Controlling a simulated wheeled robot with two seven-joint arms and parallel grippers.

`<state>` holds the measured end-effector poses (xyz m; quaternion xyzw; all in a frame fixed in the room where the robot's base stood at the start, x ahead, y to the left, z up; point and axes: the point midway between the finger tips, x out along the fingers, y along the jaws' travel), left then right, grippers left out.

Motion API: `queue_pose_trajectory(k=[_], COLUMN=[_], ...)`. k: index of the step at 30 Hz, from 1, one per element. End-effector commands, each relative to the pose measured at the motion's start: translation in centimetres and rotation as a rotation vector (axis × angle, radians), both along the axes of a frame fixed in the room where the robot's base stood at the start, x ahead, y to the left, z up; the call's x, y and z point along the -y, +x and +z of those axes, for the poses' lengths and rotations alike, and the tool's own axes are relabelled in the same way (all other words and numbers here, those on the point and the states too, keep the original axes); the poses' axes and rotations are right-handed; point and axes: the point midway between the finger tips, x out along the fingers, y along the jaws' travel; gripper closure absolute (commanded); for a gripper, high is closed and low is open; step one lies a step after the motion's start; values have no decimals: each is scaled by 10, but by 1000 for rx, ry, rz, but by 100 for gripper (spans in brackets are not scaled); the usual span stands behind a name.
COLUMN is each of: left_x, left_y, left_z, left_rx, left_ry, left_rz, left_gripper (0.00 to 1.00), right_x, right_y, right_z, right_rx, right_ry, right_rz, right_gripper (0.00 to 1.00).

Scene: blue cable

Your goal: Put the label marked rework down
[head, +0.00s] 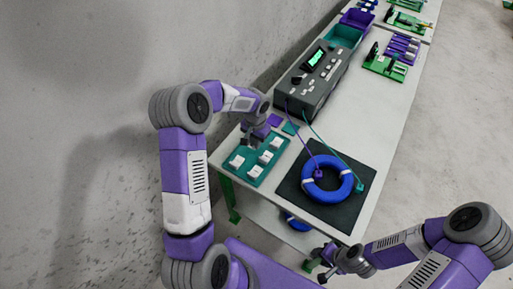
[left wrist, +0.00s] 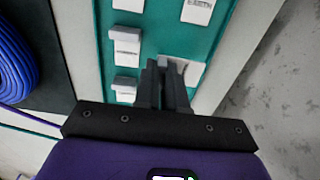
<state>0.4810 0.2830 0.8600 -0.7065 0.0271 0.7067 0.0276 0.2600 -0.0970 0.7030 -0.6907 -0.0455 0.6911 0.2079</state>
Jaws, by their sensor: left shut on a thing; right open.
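A teal label board (head: 246,177) lies on the table's near left part and holds several white labels, such as one label (head: 255,171). In the left wrist view the board (left wrist: 165,28) fills the middle, with white labels along its left side (left wrist: 127,48) and one at top right (left wrist: 197,11) whose lettering is too small to read. My left gripper (head: 256,141) is over the board, its fingers (left wrist: 166,68) shut on a white label (left wrist: 194,74), mostly hidden behind them. I cannot read which label it is. My right gripper (head: 325,262) is open and empty, off the table's near edge.
A blue cable coil (head: 312,190) lies on a black mat (head: 340,214) right of the board. A dark tester (head: 318,88) with a green display stands behind, with purple and teal leads running to the coil. Bins (head: 342,36) and green fixtures (head: 385,68) are farther back.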

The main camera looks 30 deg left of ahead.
Motion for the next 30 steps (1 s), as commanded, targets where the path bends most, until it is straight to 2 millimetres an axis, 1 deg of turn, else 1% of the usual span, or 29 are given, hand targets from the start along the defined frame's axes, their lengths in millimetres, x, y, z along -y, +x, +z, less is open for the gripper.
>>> queue_pose_trajectory(k=[4,9,10,17,21,22,26,30], left_x=[0,1,1,0,0,0,0,0], left_y=[0,0,0,0,0,0,0,0], left_z=[-13,-37,-39,-39,-44,-43,-42,-42], left_rx=[-1,-1,0,2,1,1,1,1], left_ry=[-1,-2,-1,0,0,0,0,0], left_rz=[-1,0,-1,-1,0,0,0,0], left_gripper=[100,100,100,100,100,85,65,64], right_x=[0,0,0,0,0,0,0,0], right_y=[0,0,0,1,1,1,1,1], right_z=[-3,-8,-8,-7,-11,-10,-10,-10], right_rx=[1,1,1,1,1,1,1,1], right_ry=[0,0,0,0,0,0,0,0], right_rz=[0,0,0,0,0,0,0,0], right_gripper=[57,57,57,57,57,57,57,57])
